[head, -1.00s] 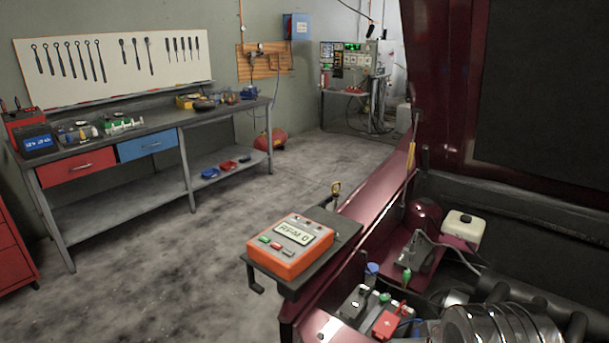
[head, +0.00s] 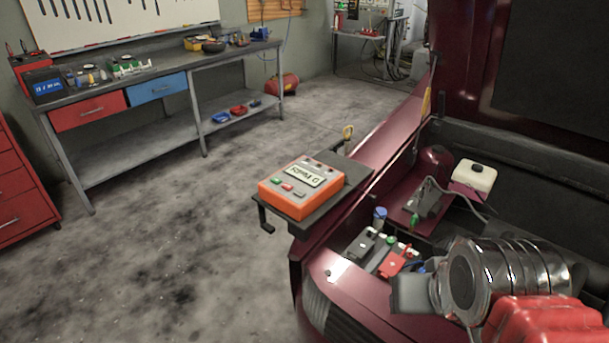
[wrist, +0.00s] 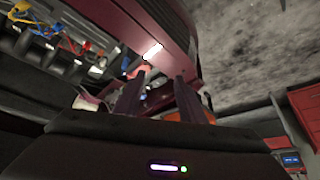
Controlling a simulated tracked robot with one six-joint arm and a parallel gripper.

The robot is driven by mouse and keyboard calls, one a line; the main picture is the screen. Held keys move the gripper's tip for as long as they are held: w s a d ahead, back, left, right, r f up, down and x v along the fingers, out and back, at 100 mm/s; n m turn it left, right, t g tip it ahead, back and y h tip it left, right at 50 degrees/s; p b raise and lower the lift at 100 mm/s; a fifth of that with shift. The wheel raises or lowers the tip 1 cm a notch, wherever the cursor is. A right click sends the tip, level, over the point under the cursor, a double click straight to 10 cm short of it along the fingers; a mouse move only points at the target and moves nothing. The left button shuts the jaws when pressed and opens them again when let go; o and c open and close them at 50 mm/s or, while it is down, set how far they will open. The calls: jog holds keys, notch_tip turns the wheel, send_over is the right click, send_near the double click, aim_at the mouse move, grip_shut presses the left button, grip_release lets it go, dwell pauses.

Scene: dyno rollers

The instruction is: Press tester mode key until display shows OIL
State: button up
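The orange tester (head: 303,205) sits on a dark shelf (head: 345,172) at the car's front edge in the head view. Its pale display (head: 313,174) seems to read RPM 0. On its top face are a green key (head: 277,180), a red key (head: 287,187) and a pale grey key (head: 299,192); no key labels are legible. My gripper (wrist: 159,82) shows only in the wrist view, with its two dark fingers apart and nothing seen held between them. Orange shows behind the fingers; I cannot tell surely whether it is the tester.
A workbench (head: 150,93) stands along the back wall. The floor left of the tester is clear.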

jog(key=shift+c, duration=0.5)
grip_shut()
dwell(1.2)
